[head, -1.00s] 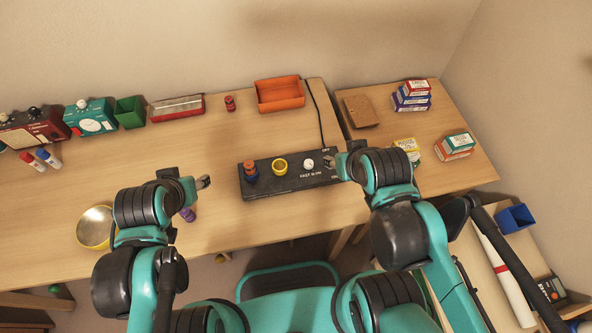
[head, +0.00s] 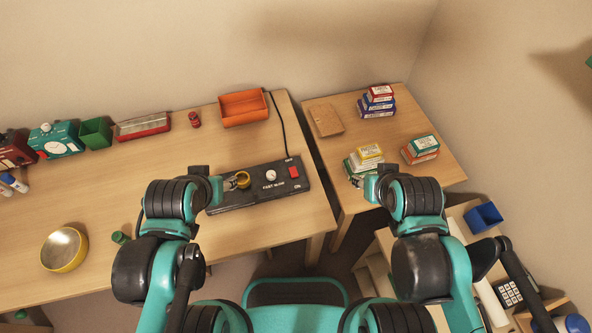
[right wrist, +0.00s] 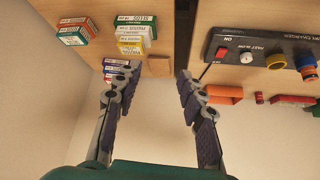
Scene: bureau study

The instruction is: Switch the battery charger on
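The battery charger (head: 247,198) is a long black box near the table's right front edge. A red switch (head: 293,172) sits at its right end, between small white labels; I cannot tell its position. A white knob (head: 271,175) and a yellow ring (head: 243,180) are on its top. The right wrist view shows the red switch (right wrist: 221,52) and a blue-and-orange piece (right wrist: 305,66) at the other end. My left gripper (head: 229,183) is over the charger's left end; its fingers are unclear. My right gripper (right wrist: 156,78) is open and empty, right of the charger.
Several card boxes (head: 369,152) and a brown block (head: 326,120) are on the right table. An orange tray (head: 243,108) stands behind the charger. A yellow bowl (head: 64,249) and a small green cylinder (head: 121,237) are at left. A cable (head: 279,125) runs behind the charger.

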